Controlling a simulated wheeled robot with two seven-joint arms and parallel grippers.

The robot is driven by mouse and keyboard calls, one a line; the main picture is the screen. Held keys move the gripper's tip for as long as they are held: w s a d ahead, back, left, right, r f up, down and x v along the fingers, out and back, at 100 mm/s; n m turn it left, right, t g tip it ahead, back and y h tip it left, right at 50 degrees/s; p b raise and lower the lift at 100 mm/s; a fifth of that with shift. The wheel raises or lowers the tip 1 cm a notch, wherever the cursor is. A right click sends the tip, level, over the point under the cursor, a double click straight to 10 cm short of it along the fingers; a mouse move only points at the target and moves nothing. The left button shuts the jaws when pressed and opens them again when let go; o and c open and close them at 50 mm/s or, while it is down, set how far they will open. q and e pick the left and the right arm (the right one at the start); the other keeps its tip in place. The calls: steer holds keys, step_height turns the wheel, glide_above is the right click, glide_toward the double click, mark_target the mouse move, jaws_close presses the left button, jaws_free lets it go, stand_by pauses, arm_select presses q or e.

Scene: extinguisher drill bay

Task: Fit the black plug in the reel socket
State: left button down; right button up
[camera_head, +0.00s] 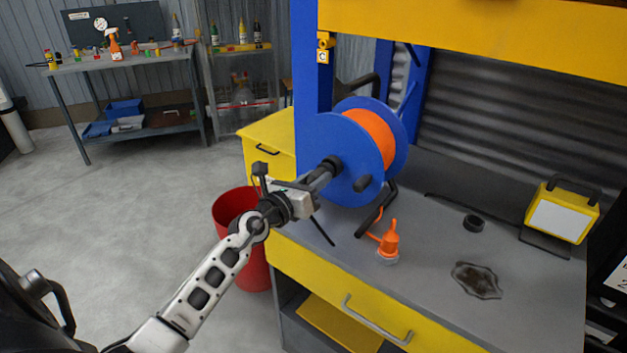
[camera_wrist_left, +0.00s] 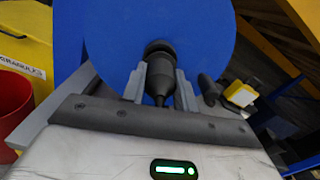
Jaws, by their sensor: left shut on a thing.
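The blue cable reel (camera_head: 330,150) with orange cable stands on the grey workbench, and its blue face fills the middle of the left wrist view (camera_wrist_left: 205,35). My left gripper (camera_head: 318,180) is shut on the black plug (camera_wrist_left: 160,75), with a finger on each side of it. The plug points at the reel's face. Its front end meets or overlaps a dark round piece (camera_head: 333,164) at the middle of that face, where the socket is. The socket opening is hidden, and I cannot tell how deep the plug sits. My right gripper is out of view.
A red bin (camera_head: 230,206) is beside the bench.

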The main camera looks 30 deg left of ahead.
arm_select(q)
steer(key=shift+w, duration=0.85)
stand_by(0.6)
steer(key=c, duration=1)
jaws_free()
steer(key=s+p, duration=0.1)
steer(key=s, duration=0.8)
steer(key=shift+a, duration=0.3)
steer(key=s+d+f+n+g+h, duration=0.1)
steer(key=s+d+f+n+g, duration=0.3)
steer(key=s+d+f+n, duration=0.5)
steer(key=s+d+f+n+g, duration=0.3)
steer(key=s+d+f+n, duration=0.6)
steer(key=n, duration=1.3)
steer(key=shift+s+d+g+h, duration=0.4)
steer(key=shift+s+d, duration=0.25)
steer(key=shift+d, duration=0.5)
